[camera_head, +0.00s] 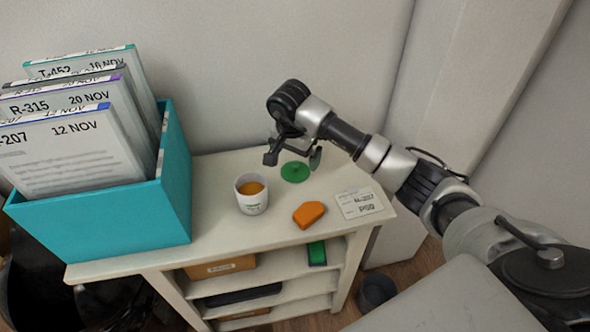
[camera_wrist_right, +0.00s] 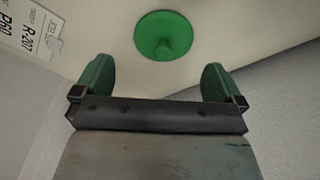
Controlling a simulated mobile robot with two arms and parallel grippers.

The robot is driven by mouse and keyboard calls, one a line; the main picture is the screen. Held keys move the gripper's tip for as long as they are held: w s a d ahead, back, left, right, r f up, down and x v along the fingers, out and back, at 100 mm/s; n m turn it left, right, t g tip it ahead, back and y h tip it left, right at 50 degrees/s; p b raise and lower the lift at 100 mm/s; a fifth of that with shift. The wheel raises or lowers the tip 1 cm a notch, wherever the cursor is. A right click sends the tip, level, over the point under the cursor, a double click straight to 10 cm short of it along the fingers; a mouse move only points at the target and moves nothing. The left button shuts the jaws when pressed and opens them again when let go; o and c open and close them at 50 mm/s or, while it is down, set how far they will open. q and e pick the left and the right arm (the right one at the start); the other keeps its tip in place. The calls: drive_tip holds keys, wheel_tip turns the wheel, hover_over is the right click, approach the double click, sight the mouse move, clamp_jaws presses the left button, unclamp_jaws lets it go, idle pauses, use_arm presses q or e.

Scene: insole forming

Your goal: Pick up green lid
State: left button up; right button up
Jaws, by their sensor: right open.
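The green lid (camera_head: 295,172) is a round disc with a small knob, lying on the white table top behind the orange block. It also shows in the right wrist view (camera_wrist_right: 163,36), at the top middle, beyond the fingertips. My right gripper (camera_head: 293,154) is open and empty just above the lid, apart from it. In the right wrist view its two green-padded fingers (camera_wrist_right: 158,80) stand wide apart with nothing between them. My left gripper is not in view.
A white cup (camera_head: 252,206) with orange contents stands left of the lid. An orange block (camera_head: 309,214) and a printed card (camera_head: 358,203) lie in front and to the right. A teal file box (camera_head: 165,205) fills the table's left side. The wall (camera_head: 235,75) is close behind.

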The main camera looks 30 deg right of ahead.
sight(295, 164)
drive_tip(key=f, duration=0.4)
drive_tip(key=shift+w+f, duration=0.25)
drive_tip(key=shift+w, duration=0.05)
drive_tip(key=shift+d, duration=0.1)
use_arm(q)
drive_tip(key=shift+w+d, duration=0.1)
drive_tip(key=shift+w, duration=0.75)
use_arm(e)
drive_tip(key=c, duration=0.8)
